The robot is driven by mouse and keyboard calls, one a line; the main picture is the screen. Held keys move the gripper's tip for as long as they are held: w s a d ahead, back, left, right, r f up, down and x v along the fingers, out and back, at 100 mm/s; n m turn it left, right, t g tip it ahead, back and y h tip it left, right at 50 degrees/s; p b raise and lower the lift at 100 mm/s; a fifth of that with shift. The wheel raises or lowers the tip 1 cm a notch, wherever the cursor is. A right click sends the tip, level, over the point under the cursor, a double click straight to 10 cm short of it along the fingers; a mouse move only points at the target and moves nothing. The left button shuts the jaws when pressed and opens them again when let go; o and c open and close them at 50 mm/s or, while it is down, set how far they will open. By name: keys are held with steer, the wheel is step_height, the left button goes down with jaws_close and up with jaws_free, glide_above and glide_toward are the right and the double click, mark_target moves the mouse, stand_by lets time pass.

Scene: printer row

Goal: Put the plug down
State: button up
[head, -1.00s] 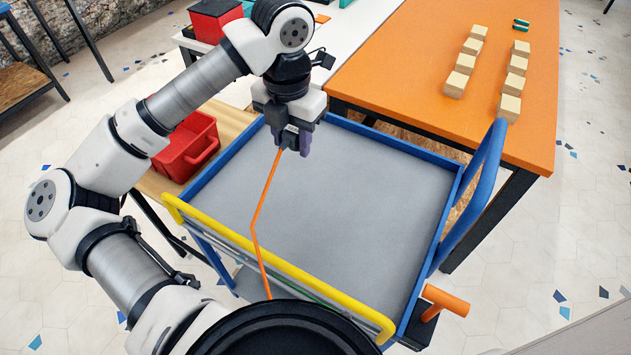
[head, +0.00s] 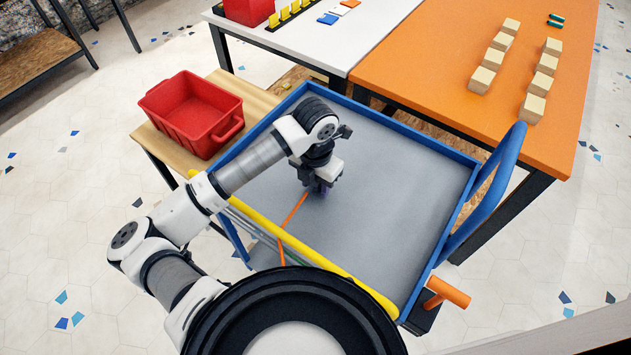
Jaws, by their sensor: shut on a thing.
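My gripper (head: 321,187) points down, low over the grey tray of the blue-framed cart (head: 395,190). It is shut on the plug, which is mostly hidden by the jaws. An orange cable (head: 294,209) runs from the jaws down towards the yellow rail at the cart's near side. I cannot tell whether the plug touches the tray.
The tray is otherwise clear, with raised blue edges and a yellow rail (head: 345,282). A red bin (head: 190,112) stands on a wooden table at left. An orange table (head: 440,85) with several wooden blocks stands behind. A blue handle (head: 490,185) rises at right.

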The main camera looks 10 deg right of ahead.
steer(key=shift+f, duration=0.5)
steer(key=shift+f+b, duration=0.2)
steer(key=shift+b, duration=0.1)
steer(key=o, duration=1.1)
steer(key=shift+r, duration=0.1)
steer(key=shift+r+p, duration=0.25)
steer(key=shift+p, duration=0.2)
step_height(320, 180, up, 12)
steer(key=b, duration=0.2)
steer(key=shift+f+b, duration=0.1)
steer(key=shift+b, duration=0.2)
steer(key=shift+d, duration=0.1)
